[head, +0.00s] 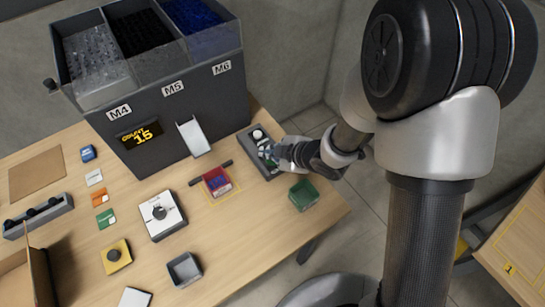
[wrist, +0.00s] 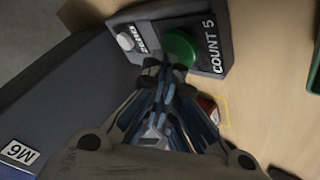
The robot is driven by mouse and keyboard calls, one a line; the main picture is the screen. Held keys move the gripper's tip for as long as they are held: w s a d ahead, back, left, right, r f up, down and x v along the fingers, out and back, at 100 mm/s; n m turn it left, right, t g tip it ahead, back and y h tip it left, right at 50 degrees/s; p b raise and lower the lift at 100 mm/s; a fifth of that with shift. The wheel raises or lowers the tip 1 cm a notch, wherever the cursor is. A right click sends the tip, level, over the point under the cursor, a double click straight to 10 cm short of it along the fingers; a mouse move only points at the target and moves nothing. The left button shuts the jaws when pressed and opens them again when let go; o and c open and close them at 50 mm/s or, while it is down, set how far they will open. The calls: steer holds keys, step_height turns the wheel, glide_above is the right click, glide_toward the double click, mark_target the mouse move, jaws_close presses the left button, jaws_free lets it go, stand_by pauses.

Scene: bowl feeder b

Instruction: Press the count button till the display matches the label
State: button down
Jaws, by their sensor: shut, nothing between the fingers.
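The display (head: 139,134) on the dark feeder reads COUNT 15. The button box (head: 263,172) stands at the right of the feeder. In the wrist view, the green button (wrist: 182,47) sits beside the words COUNT 5. A white button (wrist: 125,42) sits beside a smaller label, probably ZERO. My gripper (head: 267,152) is over the button box, shut and empty. In the wrist view my fingertips (wrist: 164,70) overlap the near edge of the green button; I cannot tell whether they touch it. I cannot tell which label gives the number to match.
A red bin (head: 218,188) with blue contents stands in a yellow outline in front of the feeder. A green bin (head: 303,197) is near the table's right edge. A white box with a dark knob (head: 162,217) and several small cards lie to the left. A white chute (head: 193,138) slopes from the feeder.

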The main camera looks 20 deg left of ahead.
steer(key=shift+f+b, duration=0.45)
steer(key=shift+f, duration=0.05)
stand_by(0.4)
steer(key=shift+r, duration=0.1)
steer(key=shift+r+p, duration=0.75)
steer(key=shift+r, duration=0.05)
step_height(320, 180, up, 5)
steer(key=p, duration=0.4)
steer(key=shift+r, duration=0.1)
stand_by(2.0)
